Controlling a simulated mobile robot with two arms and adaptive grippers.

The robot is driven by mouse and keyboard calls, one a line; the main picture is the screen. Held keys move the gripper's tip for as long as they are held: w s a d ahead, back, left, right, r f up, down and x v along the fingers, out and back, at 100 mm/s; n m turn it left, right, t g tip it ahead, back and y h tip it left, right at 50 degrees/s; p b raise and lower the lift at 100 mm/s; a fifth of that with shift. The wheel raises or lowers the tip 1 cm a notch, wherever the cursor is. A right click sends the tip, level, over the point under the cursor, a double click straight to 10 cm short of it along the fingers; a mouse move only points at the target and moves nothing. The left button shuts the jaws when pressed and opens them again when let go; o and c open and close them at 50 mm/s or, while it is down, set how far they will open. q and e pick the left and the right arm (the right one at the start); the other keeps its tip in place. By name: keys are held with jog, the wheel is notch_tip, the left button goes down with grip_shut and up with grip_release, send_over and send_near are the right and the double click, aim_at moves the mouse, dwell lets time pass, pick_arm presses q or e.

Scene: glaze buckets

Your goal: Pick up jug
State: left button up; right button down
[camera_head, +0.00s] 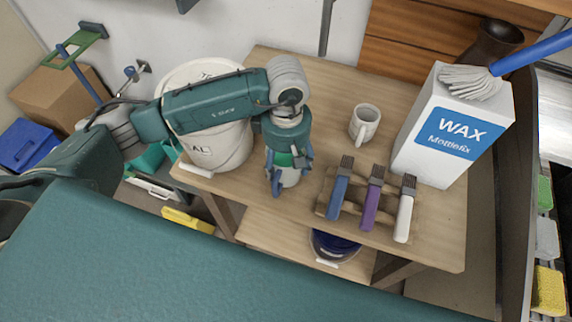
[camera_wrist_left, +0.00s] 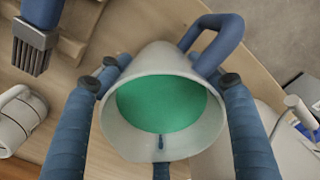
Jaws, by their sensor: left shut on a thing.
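The jug (camera_wrist_left: 165,140) is pale grey-white with a blue handle (camera_wrist_left: 211,35) and holds green glaze (camera_wrist_left: 162,103). In the head view the jug (camera_head: 291,178) stands on the wooden table, mostly hidden under my left gripper (camera_head: 288,160). In the left wrist view my left gripper (camera_wrist_left: 160,110) has its blue fingers on both sides of the jug, shut on its body. The jug looks upright; I cannot tell if its base touches the table. My right gripper is not in view.
A large white bucket (camera_head: 232,150) is close left of the jug. Right of it are a rack (camera_head: 352,217) with several brushes, a white mug (camera_head: 364,123) and a WAX box (camera_head: 426,160). A blue bucket (camera_head: 334,248) stands on the lower shelf.

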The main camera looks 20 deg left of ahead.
pick_arm(q)
notch_tip(320, 180, up, 19)
jog(key=b, duration=0.4)
dwell(0.9)
jog(key=s+a+f+m, duration=0.5)
jog(key=s+f+m, duration=0.3)
jog(key=m, duration=0.5)
jog(key=shift+a+f, duration=0.15)
jog(key=shift+a, duration=0.2)
